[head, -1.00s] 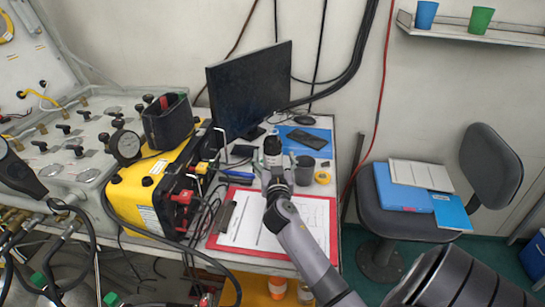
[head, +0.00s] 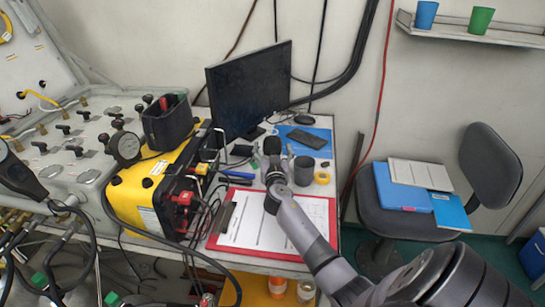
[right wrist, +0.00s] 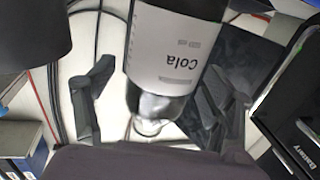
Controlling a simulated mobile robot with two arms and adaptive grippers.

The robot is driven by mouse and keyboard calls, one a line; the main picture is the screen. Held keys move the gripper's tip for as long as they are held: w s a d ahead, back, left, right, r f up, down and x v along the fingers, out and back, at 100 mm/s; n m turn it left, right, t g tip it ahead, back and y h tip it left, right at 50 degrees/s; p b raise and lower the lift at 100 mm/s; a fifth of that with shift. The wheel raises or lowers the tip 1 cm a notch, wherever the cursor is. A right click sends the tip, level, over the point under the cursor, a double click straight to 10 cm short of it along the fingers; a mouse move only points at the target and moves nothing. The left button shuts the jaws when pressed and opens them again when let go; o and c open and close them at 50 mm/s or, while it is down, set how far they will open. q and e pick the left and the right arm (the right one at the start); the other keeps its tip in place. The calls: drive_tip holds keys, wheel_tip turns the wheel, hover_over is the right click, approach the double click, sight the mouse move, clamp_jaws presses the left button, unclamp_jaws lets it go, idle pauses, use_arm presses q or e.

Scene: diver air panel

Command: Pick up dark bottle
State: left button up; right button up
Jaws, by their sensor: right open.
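The dark bottle (head: 272,146) stands on the white table in front of the monitor. In the head view only its dark top shows; my gripper hides the rest. In the right wrist view the bottle (right wrist: 175,60) appears upside down, large, with a white "Cola" label. My right gripper (head: 276,166) is at the bottle. In the right wrist view its open fingers (right wrist: 152,108) are on either side of the bottle, with a gap visible at the left finger. Contact at the right finger is hard to judge. My left gripper is not in view.
A dark grey mug (head: 304,172) stands close right of the bottle, with a yellow tape roll (head: 322,178) beside it. A red clipboard (head: 325,205) lies in front. The monitor (head: 250,88) is behind, and a yellow case (head: 150,190) is at the left.

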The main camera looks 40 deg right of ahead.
drive_tip(key=c, duration=1.7)
drive_tip(key=shift+r, duration=0.1)
drive_tip(key=shift+c, duration=0.2)
